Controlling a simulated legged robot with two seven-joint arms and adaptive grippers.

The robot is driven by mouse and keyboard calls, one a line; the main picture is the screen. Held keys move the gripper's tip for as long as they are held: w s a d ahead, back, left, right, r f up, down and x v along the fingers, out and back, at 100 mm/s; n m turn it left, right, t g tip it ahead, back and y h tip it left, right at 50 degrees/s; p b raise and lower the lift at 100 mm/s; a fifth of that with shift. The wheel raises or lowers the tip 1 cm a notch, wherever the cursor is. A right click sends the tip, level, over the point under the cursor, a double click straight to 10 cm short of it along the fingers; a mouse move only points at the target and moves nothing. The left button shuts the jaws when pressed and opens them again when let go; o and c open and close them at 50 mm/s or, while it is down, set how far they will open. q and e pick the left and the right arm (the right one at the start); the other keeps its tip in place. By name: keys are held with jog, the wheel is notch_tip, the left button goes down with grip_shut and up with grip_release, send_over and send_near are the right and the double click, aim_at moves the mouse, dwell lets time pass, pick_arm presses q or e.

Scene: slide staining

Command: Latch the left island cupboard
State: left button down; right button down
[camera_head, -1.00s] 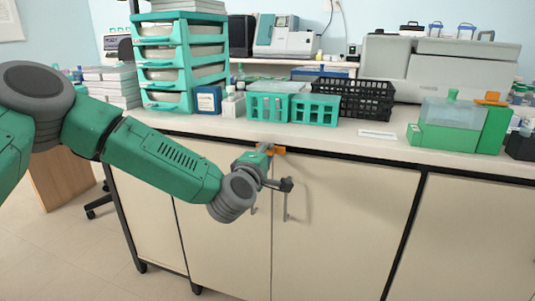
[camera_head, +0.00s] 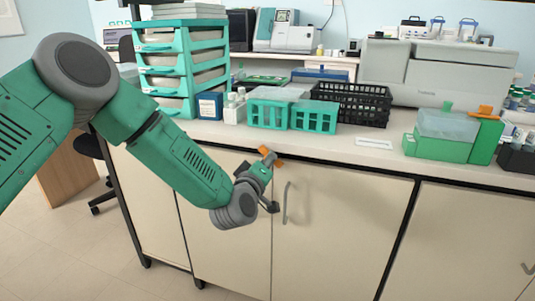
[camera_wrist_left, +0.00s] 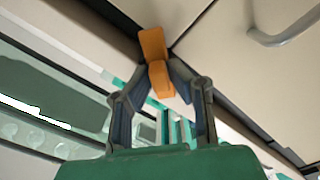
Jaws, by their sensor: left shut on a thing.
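The left island cupboard (camera_head: 335,225) stands under the counter, with its two pale doors looking closed. A small orange latch (camera_head: 264,150) sits at the top of the door seam, just under the counter edge. In the left wrist view the orange latch (camera_wrist_left: 152,43) shows as two blocks, one close to the door and one between my fingers. My left gripper (camera_head: 268,161) is at the latch, tilted up and right; its fingertips (camera_wrist_left: 163,88) are shut on the nearer block. My gripper partly covers the latch in the head view. My right gripper is not in view.
A curved door handle (camera_head: 286,203) hangs just right of my left gripper. The counter (camera_head: 345,150) above carries teal racks (camera_head: 315,115), a black basket (camera_head: 350,103) and a green staining box (camera_head: 445,135). The floor (camera_head: 90,260) at the lower left is open.

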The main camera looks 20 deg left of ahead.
pick_arm(q)
jog(key=m+p, duration=0.3)
jog(key=m, duration=0.2)
jog(key=shift+d+f+m, duration=0.1)
jog(key=shift+m, duration=0.3)
jog(key=shift+s+f+m+p, duration=0.15)
jog(key=shift+m+p, duration=0.7)
jog(key=shift+m, duration=1.35)
jog(key=c, duration=1.5)
grip_release()
jog(key=shift+f, duration=0.15)
jog(key=shift+c, duration=0.2)
jog(key=shift+w, duration=0.3)
jog(key=shift+s+r, duration=0.2)
jog(key=s, duration=1.1)
jog(key=shift+s+a+f, duration=0.15)
jog(key=shift+s+a, duration=0.05)
jog(key=shift+s, duration=0.1)
